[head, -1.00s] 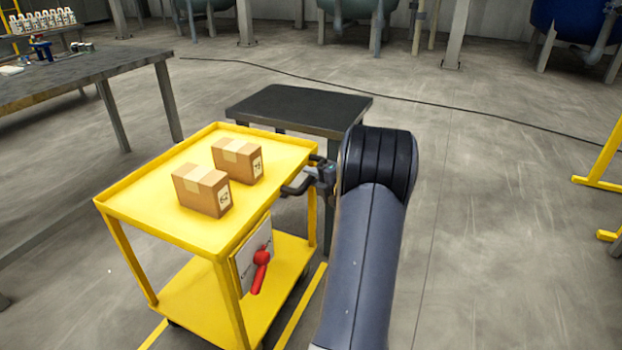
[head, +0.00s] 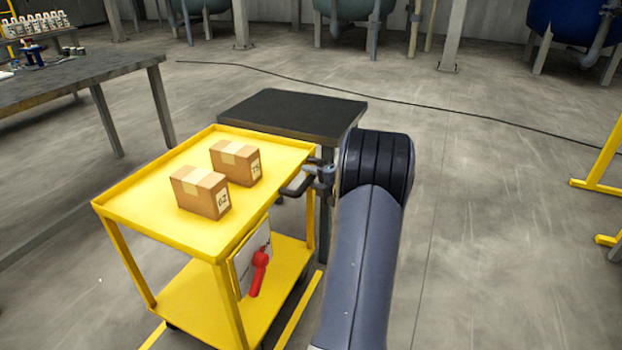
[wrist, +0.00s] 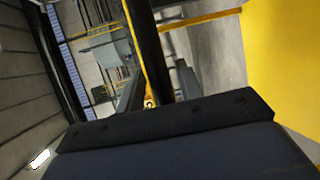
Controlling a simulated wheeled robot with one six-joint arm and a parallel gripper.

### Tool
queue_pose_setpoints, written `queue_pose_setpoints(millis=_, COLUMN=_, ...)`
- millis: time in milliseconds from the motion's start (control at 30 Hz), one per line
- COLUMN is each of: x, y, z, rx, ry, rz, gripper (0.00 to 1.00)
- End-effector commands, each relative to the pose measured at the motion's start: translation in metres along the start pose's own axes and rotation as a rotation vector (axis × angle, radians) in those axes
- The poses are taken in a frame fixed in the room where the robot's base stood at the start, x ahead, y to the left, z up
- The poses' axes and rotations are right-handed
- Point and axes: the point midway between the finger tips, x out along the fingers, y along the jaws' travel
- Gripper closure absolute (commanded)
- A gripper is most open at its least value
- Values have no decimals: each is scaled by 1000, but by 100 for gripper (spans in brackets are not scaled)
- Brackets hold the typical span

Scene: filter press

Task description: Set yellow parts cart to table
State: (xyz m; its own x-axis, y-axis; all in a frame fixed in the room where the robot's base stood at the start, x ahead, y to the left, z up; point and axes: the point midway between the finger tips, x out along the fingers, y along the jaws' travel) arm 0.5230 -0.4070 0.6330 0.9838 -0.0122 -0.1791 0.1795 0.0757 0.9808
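The yellow parts cart (head: 140,215) stands upright in front of me with two cardboard boxes, marked 62 (head: 201,192) and 75 (head: 236,162), on its top shelf. Its dark handle (head: 296,188) is at the right end. My gripper (head: 322,174) is at that handle, partly hidden by my arm. A grey workbench (head: 80,83) stands at the upper left. A small dark table (head: 295,110) stands just behind the cart.
Yellow floor lines run beside the cart. A black cable (head: 400,101) crosses the floor behind. Yellow frames (head: 600,180) stand at the right. Open floor lies right of my arm.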

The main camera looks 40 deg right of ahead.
Motion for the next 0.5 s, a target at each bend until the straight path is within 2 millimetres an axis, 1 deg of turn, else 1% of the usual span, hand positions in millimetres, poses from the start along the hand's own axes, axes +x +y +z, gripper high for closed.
queue_pose_setpoints(millis=100, x=0, y=0, z=-1, rx=0, ry=2, rz=0, gripper=59)
queue_pose_setpoints(millis=333, x=-2, y=0, z=-2, rx=1, ry=4, rz=-1, gripper=59)
queue_pose_setpoints(millis=433, x=-10, y=1, z=0, rx=1, ry=1, rz=-1, gripper=59)
queue_pose_setpoints(millis=500, x=-21, y=2, z=0, rx=3, ry=1, rz=-1, gripper=59)
